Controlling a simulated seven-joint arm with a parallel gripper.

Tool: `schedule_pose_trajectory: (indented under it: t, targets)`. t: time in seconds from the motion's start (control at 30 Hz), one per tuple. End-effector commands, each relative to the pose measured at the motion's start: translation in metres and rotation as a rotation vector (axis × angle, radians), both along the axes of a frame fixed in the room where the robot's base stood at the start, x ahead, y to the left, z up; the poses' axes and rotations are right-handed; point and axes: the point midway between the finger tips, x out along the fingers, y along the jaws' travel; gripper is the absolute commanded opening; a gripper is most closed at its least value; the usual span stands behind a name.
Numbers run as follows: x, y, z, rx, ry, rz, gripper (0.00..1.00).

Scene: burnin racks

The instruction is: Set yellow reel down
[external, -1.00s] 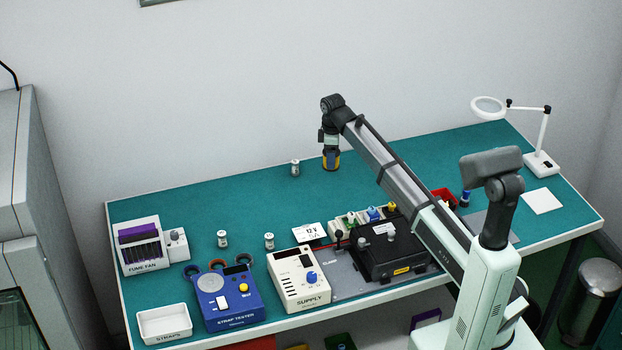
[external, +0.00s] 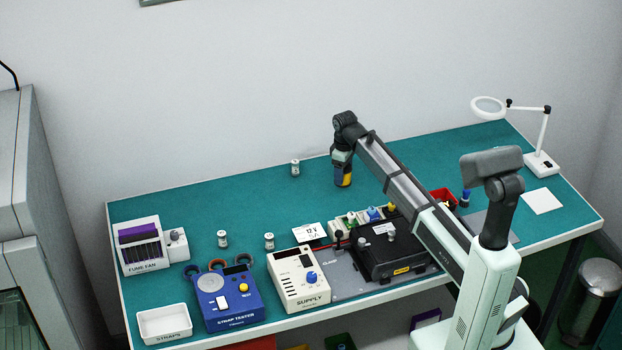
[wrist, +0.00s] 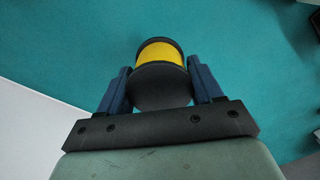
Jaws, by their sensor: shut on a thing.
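The yellow reel (wrist: 160,52) has dark flanges and a yellow middle. My gripper (wrist: 160,85) is shut on it, with one blue finger on each side in the wrist view. In the external view my gripper (external: 343,170) is over the back middle of the green bench (external: 240,205), and the yellow of the reel (external: 347,181) shows between the dark parts. The reel is at or just above the bench top; I cannot tell whether it touches.
Small white-and-grey cylinders (external: 295,168) stand on the bench. A black box (external: 385,255), a white supply (external: 299,280), a blue strap tester (external: 229,300) and a fume fan (external: 140,246) line the front. The bench around the reel is clear.

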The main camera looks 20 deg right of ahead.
Motion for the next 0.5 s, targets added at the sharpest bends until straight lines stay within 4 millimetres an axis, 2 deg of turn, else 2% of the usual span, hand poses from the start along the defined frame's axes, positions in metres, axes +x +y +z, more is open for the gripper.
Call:
schedule_pose_trajectory:
  t: [0.5]
  targets:
    - [0.000,0.000,-0.048,0.000,0.000,0.001,0.24]
